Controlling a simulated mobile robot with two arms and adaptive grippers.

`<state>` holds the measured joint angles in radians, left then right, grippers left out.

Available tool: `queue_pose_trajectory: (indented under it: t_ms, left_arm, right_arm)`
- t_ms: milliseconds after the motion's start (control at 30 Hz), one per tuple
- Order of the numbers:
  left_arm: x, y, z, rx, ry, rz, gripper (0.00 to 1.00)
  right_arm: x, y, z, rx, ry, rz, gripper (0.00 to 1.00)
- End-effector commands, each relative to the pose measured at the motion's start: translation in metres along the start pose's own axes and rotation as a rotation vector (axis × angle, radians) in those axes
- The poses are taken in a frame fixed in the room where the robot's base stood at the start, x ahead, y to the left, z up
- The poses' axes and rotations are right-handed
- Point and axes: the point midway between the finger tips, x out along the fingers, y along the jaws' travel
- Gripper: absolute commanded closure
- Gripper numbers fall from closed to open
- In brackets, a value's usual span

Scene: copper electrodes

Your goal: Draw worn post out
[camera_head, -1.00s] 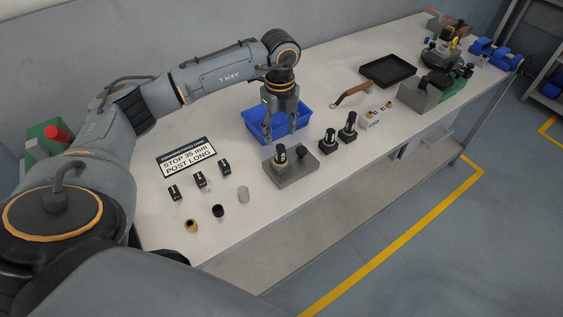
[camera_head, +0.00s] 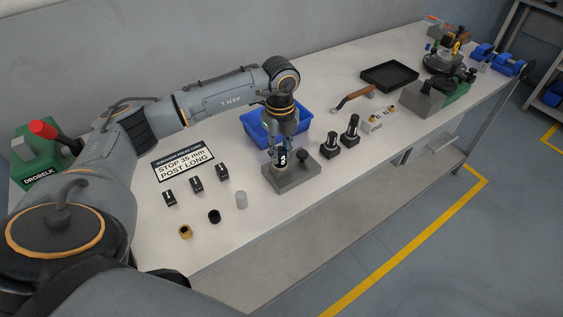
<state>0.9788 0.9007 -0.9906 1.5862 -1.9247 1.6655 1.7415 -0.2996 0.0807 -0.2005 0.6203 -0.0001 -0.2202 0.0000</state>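The worn post (camera_head: 283,159), dark with a pale mark, stands upright in a grey block fixture (camera_head: 292,179) near the table's front edge. The fixture has a black knob (camera_head: 302,156) on its right side. My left gripper (camera_head: 281,157) points straight down over the fixture, its fingertips at the post's upper part. The fingers partly hide the post, and I cannot tell whether they press on it. My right gripper is not in view.
A blue bin (camera_head: 254,127) stands behind my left gripper. Two dark posts on bases (camera_head: 329,145) (camera_head: 350,132) stand to the right. Small black blocks (camera_head: 196,184), several small cylinders (camera_head: 214,216) and a sign (camera_head: 183,164) lie to the left. A black tray (camera_head: 389,75) is farther back.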

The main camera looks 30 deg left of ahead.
Motion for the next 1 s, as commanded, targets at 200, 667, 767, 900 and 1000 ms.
queue_pose_trajectory:
  t_ms: [200,667,767,900,1000]
  left_arm:
    - [0.0,0.0,0.0,0.0,0.0,0.0,1.0]
    - [-0.0057,-0.0006,0.0003,0.0,-0.001,-0.003,1.0]
    - [-0.0057,-0.0004,0.0003,0.0,-0.001,-0.002,1.0]
    - [-0.0061,-0.0004,0.0003,0.0,-0.001,-0.002,1.0]
    - [-0.0092,-0.0005,0.0003,0.0,-0.001,-0.002,1.0]
  right_arm:
    - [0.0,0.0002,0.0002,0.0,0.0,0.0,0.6]
    - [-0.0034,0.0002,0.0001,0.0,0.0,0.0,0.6]
    - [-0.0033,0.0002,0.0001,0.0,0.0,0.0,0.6]
    - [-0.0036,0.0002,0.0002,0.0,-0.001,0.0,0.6]
    - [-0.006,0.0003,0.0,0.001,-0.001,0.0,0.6]
